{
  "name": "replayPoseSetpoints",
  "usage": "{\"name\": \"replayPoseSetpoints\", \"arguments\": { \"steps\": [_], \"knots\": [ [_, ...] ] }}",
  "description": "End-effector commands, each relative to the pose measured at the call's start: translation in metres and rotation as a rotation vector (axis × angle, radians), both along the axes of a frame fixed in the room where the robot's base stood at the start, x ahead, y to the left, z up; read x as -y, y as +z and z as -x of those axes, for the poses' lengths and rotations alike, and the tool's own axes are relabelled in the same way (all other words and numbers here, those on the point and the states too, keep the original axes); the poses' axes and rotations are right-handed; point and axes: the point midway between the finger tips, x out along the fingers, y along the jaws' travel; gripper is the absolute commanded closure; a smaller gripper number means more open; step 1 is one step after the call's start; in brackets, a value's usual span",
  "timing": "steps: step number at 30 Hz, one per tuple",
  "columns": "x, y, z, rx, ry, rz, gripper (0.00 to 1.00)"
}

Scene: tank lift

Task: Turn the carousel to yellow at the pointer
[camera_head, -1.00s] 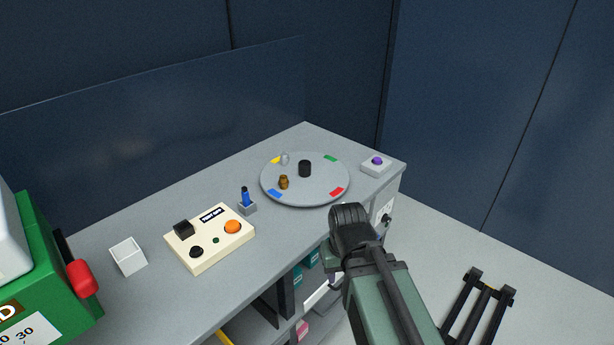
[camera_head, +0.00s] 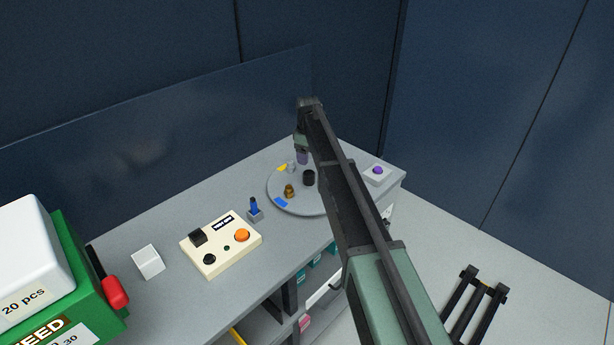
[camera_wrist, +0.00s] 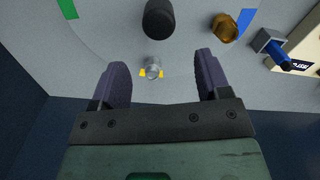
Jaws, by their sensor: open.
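The grey round carousel (camera_head: 296,207) lies on the bench, partly hidden by my arm. Its yellow patch (camera_head: 281,167) is at the back left and its blue patch (camera_head: 280,202) at the front left. A green patch (camera_wrist: 68,8) shows in the wrist view; the red one is hidden. A black knob (camera_head: 309,178) stands at the centre, with a brass piece (camera_head: 289,191) and a silver piece (camera_wrist: 153,67) on the disc. My gripper (camera_wrist: 160,72) is open above the back rim, its purple fingers either side of the silver piece and yellow patch. I cannot make out a pointer.
A blue lever (camera_head: 254,208) and a cream control box (camera_head: 222,245) stand left of the carousel. A purple button box (camera_head: 377,175) is to its right. A white open box (camera_head: 148,262) and a green feeder (camera_head: 80,280) are at left. A wall panel rises behind the bench.

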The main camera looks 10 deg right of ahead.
Motion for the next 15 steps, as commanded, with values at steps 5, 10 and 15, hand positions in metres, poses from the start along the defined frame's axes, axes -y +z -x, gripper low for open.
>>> {"name": "replayPoseSetpoints", "arguments": {
  "steps": [5,10,15],
  "knots": [
    [0.000,-0.024,0.000,0.000,-0.002,0.000,0.30],
    [0.000,-0.065,0.000,0.000,-0.003,0.000,0.30],
    [0.000,-0.101,0.000,0.000,-0.003,0.000,0.30]
  ]
}}
